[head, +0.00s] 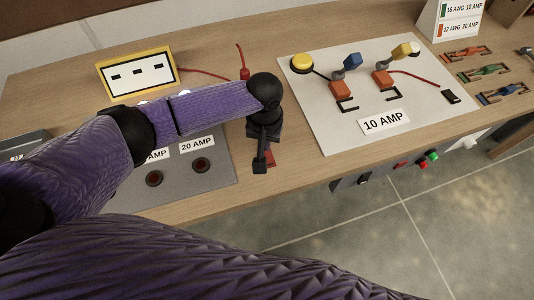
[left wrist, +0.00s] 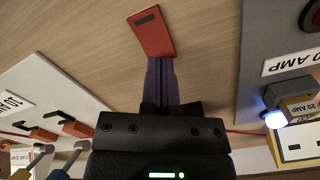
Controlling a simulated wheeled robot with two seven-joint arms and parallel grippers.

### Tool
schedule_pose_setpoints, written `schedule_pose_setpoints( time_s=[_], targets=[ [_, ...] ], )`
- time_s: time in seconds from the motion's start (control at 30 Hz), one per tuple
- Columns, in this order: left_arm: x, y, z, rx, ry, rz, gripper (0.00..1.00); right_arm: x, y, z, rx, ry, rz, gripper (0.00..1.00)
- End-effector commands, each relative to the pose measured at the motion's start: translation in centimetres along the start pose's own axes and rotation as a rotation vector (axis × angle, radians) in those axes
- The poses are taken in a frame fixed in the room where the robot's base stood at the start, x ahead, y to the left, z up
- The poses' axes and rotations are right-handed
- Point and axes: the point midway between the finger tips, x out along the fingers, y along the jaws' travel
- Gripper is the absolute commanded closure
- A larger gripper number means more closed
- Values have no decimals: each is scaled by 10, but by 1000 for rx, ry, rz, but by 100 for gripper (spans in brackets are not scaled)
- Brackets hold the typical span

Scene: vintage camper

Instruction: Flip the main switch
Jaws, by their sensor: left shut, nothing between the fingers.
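My left gripper (head: 261,165) is shut and empty, pointing down over the bench near its front edge. In the left wrist view its closed fingers (left wrist: 160,62) reach the near end of a flat red piece (left wrist: 152,34) with a dark slot. The red piece (head: 271,157) is partly hidden by the gripper in the head view; I cannot tell whether they touch. No part is readable as a main switch. Dark switch-like boxes (head: 350,181) and red and green buttons (head: 427,159) sit on the bench's front face. My right gripper is not in view.
A grey panel (head: 215,186) with 20 AMP sockets lies left of the gripper. A white board (head: 330,125) with toggles, a yellow button and a 10 AMP label lies right. A yellow-framed panel (head: 102,72) stands behind. Bare wood separates the panels.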

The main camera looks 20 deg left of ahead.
Motion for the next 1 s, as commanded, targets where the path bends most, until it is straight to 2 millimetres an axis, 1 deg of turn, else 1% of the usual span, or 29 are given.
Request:
schedule_pose_setpoints(
  time_s=[1.0],
  targets=[
    [15, 0, 0, 0, 1, 0, 100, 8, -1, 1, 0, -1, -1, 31]
  ],
)
